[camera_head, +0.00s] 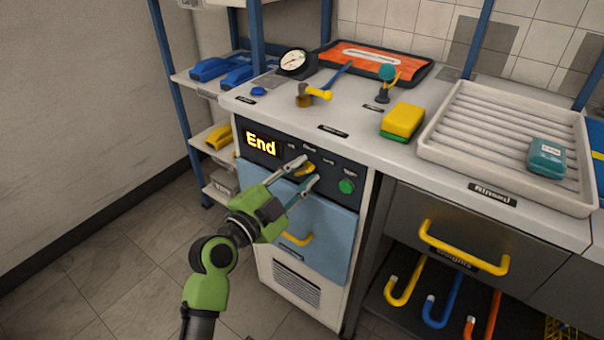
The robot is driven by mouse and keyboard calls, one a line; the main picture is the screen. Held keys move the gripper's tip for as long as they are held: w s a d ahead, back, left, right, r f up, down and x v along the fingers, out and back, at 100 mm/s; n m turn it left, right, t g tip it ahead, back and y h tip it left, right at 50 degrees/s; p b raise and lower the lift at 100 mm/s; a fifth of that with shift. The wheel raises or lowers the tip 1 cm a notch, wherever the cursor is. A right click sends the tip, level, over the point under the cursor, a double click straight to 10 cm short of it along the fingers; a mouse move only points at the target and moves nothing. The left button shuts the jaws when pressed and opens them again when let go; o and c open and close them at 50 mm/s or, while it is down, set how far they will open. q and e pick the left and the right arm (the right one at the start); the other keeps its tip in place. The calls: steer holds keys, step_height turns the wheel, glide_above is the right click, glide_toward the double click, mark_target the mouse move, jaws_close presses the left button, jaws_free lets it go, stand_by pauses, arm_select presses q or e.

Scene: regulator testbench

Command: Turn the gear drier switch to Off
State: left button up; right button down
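The gear drier is the blue-fronted unit under the counter, with a dark control panel (325,184) along its top. A display (262,142) at the panel's left reads "End" in glowing letters. A yellow switch knob (305,169) sits mid-panel, with small labels around it too small to read. A round green button (346,186) is to its right. My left gripper (304,172) is at the panel with its two fingers apart, one on each side of the yellow knob. I cannot tell whether the fingers touch it. My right gripper is not in view.
The drier has a yellow door handle (296,239) below my gripper. A grey drawer (520,256) is at right. Floor at left is clear.

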arm_select(q)
jaws_close()
